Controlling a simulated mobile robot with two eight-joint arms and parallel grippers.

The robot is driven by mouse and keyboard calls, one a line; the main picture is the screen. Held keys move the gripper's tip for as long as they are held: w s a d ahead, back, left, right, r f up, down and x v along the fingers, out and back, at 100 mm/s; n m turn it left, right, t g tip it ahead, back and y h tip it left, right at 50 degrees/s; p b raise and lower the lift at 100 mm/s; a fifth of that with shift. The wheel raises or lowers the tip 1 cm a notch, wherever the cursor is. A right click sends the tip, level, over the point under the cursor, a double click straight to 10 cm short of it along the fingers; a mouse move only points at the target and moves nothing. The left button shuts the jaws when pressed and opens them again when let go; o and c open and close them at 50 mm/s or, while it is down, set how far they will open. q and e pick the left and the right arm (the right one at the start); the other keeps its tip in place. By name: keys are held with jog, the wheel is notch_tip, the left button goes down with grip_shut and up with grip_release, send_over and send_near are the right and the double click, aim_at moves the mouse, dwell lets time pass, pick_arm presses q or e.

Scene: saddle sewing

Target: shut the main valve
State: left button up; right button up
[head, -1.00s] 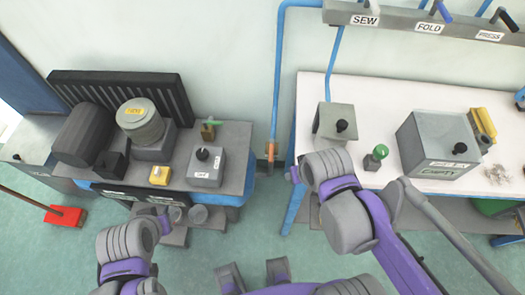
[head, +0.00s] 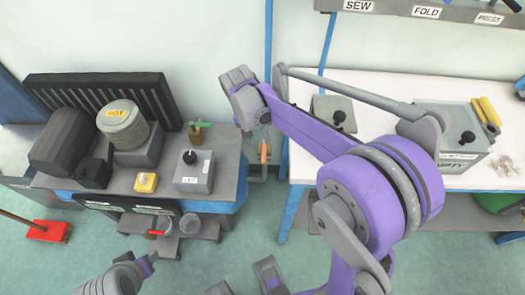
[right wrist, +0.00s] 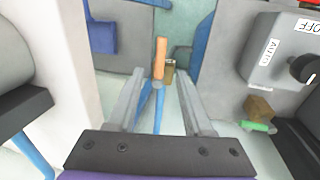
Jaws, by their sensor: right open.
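The main valve has an orange lever (head: 264,152) low on the wall behind the gap between the two benches. In the right wrist view the orange lever (right wrist: 160,58) stands upright on the blue pipe (right wrist: 159,100), with a brass-coloured fitting (right wrist: 169,72) beside it. My right gripper (head: 260,118) is over the gap, above the lever in the head view. In the right wrist view my right gripper (right wrist: 160,108) is open and empty; the lever shows ahead between its fingers, apart from them.
The white table (head: 385,150) on the right bears grey boxes. Both bench edges flank the gap.

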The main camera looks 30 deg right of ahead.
aim_at(264, 154)
jog(key=f, duration=0.4)
jog(key=d+f, duration=0.1)
jog(key=f, duration=0.2)
jog(key=shift+s+d+b, duration=0.1)
jog(key=shift+s+b, duration=0.25)
jog(key=shift+b, duration=0.05)
grip_shut()
dwell(0.9)
